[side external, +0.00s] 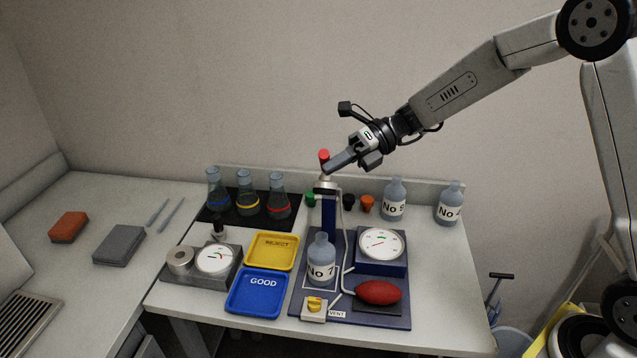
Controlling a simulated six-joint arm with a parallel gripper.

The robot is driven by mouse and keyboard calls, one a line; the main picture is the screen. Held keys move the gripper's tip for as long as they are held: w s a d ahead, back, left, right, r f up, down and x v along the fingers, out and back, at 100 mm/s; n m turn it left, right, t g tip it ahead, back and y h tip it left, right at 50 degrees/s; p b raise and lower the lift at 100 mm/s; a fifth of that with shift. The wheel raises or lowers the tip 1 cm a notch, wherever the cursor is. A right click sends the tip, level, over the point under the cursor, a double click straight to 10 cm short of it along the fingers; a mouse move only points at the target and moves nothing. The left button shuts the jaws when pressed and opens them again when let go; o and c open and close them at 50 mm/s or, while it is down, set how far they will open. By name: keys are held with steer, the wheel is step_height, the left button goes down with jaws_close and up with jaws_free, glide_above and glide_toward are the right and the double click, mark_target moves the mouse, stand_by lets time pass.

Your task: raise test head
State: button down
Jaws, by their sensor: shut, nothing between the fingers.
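The test stand has a dark blue column (329,216) on a blue base (385,317). A grey test head (327,185) sits near the top of the column, with a red knob (323,155) just above it. A bottle labelled No 7 (321,272) stands upright on the base below, with a visible gap between its cap and the head. My gripper (334,165) is shut and empty, its tips at the red knob, pointing down and left. Whether the tips touch the knob or are only beside it, I cannot tell.
A dial gauge (381,244), red bulb (378,293) and yellow vent valve (315,304) share the base. Left are a yellow reject tray (272,252), blue good tray (257,293) and flasks (247,193). More bottles (394,200) stand behind right. Air above the bench is clear.

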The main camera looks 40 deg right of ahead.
steer(key=w+d+r+m+y, duration=0.2)
steer(key=w+d, duration=0.4)
steer(key=shift+r+m+g, duration=0.3)
steer(key=shift+r+m, duration=0.1)
steer(key=shift+w+d, duration=0.15)
stand_by(0.3)
steer(key=shift+s+a, duration=1.45)
steer(key=shift+s, duration=0.1)
steer(key=f+v, duration=0.1)
steer(key=v, duration=0.8)
steer(key=shift+d+f, duration=0.2)
steer(key=shift+d, duration=0.35)
